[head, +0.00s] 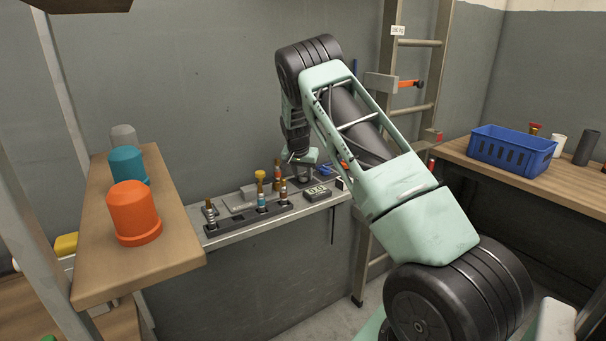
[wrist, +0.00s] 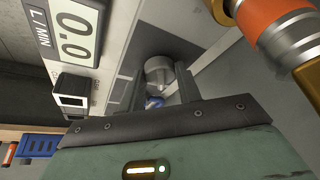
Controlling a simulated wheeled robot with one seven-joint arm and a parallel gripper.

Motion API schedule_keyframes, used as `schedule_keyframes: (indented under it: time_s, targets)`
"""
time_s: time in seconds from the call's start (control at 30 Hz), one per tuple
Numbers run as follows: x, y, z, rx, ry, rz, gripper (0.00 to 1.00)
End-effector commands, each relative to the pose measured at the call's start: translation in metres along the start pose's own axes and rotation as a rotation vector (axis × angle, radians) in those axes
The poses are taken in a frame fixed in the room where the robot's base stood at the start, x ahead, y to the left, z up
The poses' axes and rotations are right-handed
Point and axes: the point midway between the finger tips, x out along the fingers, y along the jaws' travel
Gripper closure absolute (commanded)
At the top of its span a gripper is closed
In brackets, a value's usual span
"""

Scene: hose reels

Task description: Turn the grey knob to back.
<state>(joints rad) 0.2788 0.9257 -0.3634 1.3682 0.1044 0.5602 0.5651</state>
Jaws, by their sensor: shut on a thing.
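The grey knob (wrist: 159,76) shows in the wrist view as a round metallic shape on a dark panel. My gripper (wrist: 157,92) has one finger on each side of it and is shut on it. A small blue part shows between the fingers, just below the knob. In the head view my gripper (head: 303,172) is down at the right part of the wall shelf, and it hides the knob there. I cannot tell from these frames which way the knob points.
A flow display reading 0.0 (wrist: 73,32) sits beside the knob. An orange and metal fitting (wrist: 272,28) is close on the other side. Several hose fittings stand in a dark rack (head: 250,217) on the shelf. A blue crate (head: 512,150) is on the right bench.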

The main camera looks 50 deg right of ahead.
Motion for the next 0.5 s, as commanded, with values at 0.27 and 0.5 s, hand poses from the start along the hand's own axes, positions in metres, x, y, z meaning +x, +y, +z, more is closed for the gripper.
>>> schedule_keyframes:
  time_s: [0.27, 0.5]
  targets:
    - [-0.0002, -0.0002, 0.0, 0.002, 0.0, -0.001, 0.89]
    - [0.0, -0.0002, 0.0001, 0.001, -0.001, -0.001, 0.44]
